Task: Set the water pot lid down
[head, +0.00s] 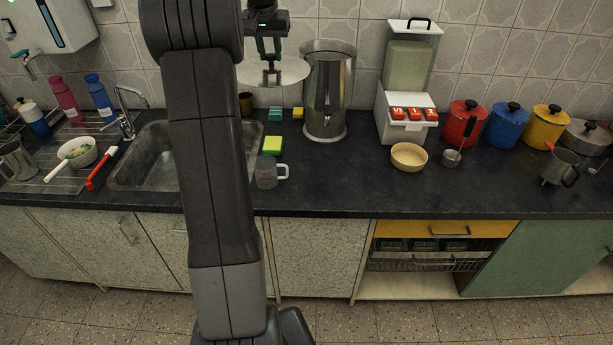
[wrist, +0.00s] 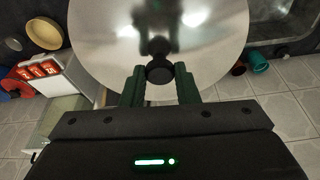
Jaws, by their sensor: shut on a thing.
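My gripper (head: 271,76) is at the upper middle of the head view. It is shut on the black knob of the water pot lid (head: 290,73), a round shiny steel disc held in the air. In the wrist view the lid (wrist: 110,50) fills the upper middle, and the green fingers of my gripper (wrist: 160,78) stand on either side of the knob (wrist: 160,70). The tall steel water pot (head: 329,95) stands on the counter just right of the lid, its top open. The lid overlaps the pot's left edge in the head view; I cannot tell if they touch.
Below the lid on the dark counter (head: 340,185) are a yellow-green sponge (head: 273,146) and a clear mug (head: 267,173). The sink (head: 145,160) lies left. A dispenser (head: 408,85) and a wooden bowl (head: 409,156) stand right of the pot. The front counter between mug and bowl is bare.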

